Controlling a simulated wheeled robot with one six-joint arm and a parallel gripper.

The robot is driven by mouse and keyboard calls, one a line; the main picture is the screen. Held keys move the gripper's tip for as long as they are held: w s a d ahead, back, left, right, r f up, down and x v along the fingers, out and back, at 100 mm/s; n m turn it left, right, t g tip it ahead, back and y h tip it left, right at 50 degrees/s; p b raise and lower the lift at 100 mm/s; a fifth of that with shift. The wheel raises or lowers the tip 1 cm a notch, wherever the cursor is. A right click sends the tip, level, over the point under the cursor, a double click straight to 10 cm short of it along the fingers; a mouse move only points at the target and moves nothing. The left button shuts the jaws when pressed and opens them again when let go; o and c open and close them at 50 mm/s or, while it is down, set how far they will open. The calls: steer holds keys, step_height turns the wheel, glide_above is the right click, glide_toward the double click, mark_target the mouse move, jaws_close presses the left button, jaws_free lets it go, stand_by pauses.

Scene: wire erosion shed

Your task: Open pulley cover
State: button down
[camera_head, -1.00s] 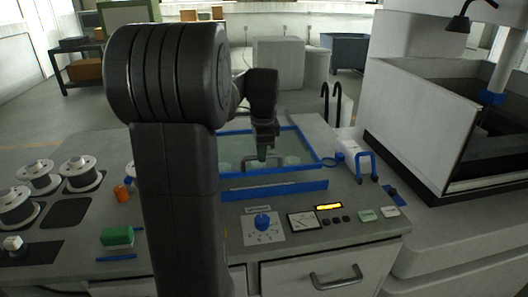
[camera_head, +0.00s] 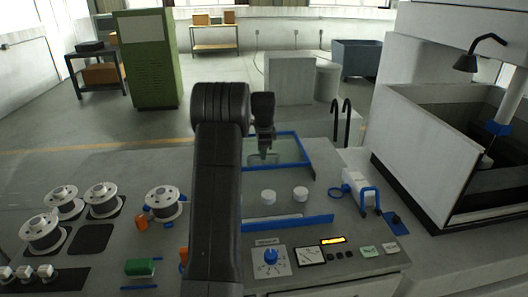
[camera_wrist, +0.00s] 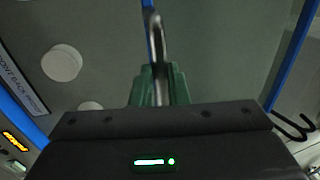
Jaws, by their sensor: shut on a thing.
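The pulley cover is a clear panel with a blue frame (camera_head: 306,152), lying toward the back of the grey console. Its metal handle (camera_wrist: 157,45) rises in the middle of the wrist view. My gripper (camera_wrist: 159,88) has green fingertips shut on this handle; in the head view my gripper (camera_head: 265,153) is small and partly hidden by my own arm. Two white round pulleys (camera_head: 268,197) (camera_head: 300,194) stand uncovered in front of the cover. They also show at the left of the wrist view (camera_wrist: 62,63).
A blue-edged labelled strip (camera_head: 290,222) lies in front of the pulleys. A control panel with a blue knob (camera_head: 270,257) is nearer. Wire spools (camera_head: 103,201) stand at left. A blue bracket (camera_head: 370,198) and a white machine tank (camera_head: 425,150) are at right.

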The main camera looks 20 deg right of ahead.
steer(key=shift+w+r, duration=0.2)
steer(key=c, duration=1.7)
jaws_free()
steer(key=o, duration=0.3)
steer(key=shift+w+d+f, duration=0.1)
steer(key=shift+f, duration=0.05)
step_height(320, 180, up, 14)
steer(key=s+b, duration=0.1)
steer(key=s, duration=0.1)
steer(key=shift+s+a+f, duration=0.2)
steer(key=shift+s+a, duration=0.15)
steer(key=shift+s, duration=0.05)
steer(key=shift+f, duration=0.1)
steer(key=f, duration=0.4)
steer(key=w+f, duration=0.1)
steer(key=f, duration=0.4)
steer(key=w+f+p, duration=0.1)
steer(key=f, duration=0.3)
steer(key=shift+w+d+f, duration=0.25)
steer(key=shift+d+f, duration=0.05)
